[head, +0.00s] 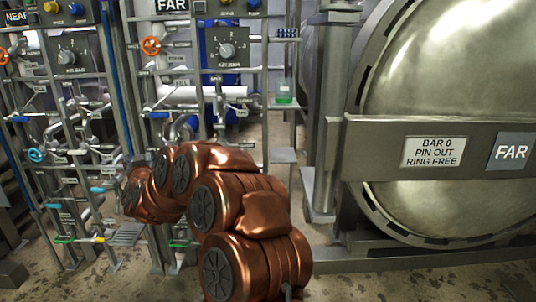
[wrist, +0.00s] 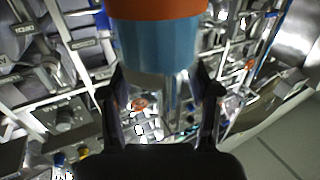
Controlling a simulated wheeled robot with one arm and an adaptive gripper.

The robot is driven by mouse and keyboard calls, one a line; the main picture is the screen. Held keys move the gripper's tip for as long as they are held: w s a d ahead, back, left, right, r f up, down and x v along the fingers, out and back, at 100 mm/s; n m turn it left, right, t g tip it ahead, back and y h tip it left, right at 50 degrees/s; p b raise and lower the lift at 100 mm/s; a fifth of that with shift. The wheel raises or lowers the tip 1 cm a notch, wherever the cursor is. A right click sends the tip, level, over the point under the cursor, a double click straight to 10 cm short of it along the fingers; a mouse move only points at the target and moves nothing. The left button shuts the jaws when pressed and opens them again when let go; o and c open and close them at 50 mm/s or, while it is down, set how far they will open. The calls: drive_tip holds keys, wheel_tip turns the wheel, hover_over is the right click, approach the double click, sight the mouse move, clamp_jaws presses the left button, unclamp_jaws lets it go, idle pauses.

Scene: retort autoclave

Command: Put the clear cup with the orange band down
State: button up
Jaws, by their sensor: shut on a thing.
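The cup with the orange band (wrist: 155,45) fills the top middle of the wrist view, cut off by its upper edge. Its orange band is above and its body below looks blue. My gripper (wrist: 163,82) is shut on it, with one dark finger at each side of its lower part. In the head view my own copper arm hides the gripper, and the cup cannot be made out there.
Pipe racks with valves, small shelves and dial panels (head: 228,47) fill the left and middle. A small clear container with green at its bottom (head: 284,93) stands on a rack shelf. A large round autoclave door (head: 450,90) is at right, behind a grey bar (head: 380,145).

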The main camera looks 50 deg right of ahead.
drive_tip(key=s+d+r+m+g+h+p, duration=0.1)
drive_tip(key=s+d+m+g+h, duration=0.25)
drive_tip(key=s+d, duration=0.5)
drive_tip(key=s+d+r+m+g+h, duration=0.1)
drive_tip(key=s+d+m+g+h, duration=0.3)
drive_tip(key=d, duration=0.8)
drive_tip(key=s+d+r+m+g+h+p, duration=0.15)
drive_tip(key=s+d+g, duration=0.25)
drive_tip(key=s+d, duration=0.5)
drive_tip(key=shift+t, duration=0.25)
drive_tip(key=d+f+b, duration=0.1)
drive_tip(key=d+b, duration=0.1)
drive_tip(key=d, duration=0.3)
drive_tip(key=w+d+f+b, duration=0.1)
drive_tip(key=d+f+b, duration=0.1)
drive_tip(key=d, duration=0.4)
drive_tip(key=d+f+b, duration=0.2)
drive_tip(key=d, duration=0.4)
drive_tip(key=shift+w+f+b, duration=0.15)
drive_tip(key=shift+w+b, duration=0.15)
drive_tip(key=shift+w, duration=0.05)
drive_tip(key=o, duration=1.3)
drive_tip(key=shift+o, duration=0.2)
